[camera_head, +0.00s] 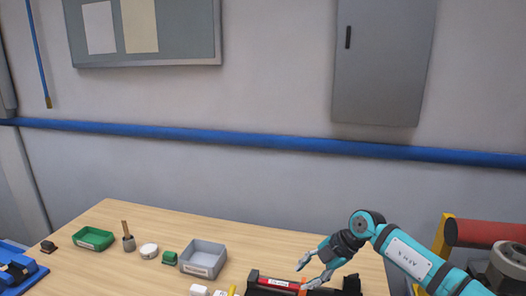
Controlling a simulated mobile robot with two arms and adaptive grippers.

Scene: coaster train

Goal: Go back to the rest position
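My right arm comes in from the right edge, and my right gripper (306,275) points left and down over the front right part of the wooden table. Its two fingers are spread apart and I see nothing between them. Just below and behind the fingers is a black holder with a red labelled piece (278,283), partly cut off by the bottom edge. I cannot tell whether the gripper touches it. My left gripper does not show.
The wooden table (150,220) holds a green tray (93,238), a cup with a stick (128,243), a white round piece (149,250), a small green block (170,258) and a grey bin (203,258). A blue fixture (22,272) is at the left edge.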

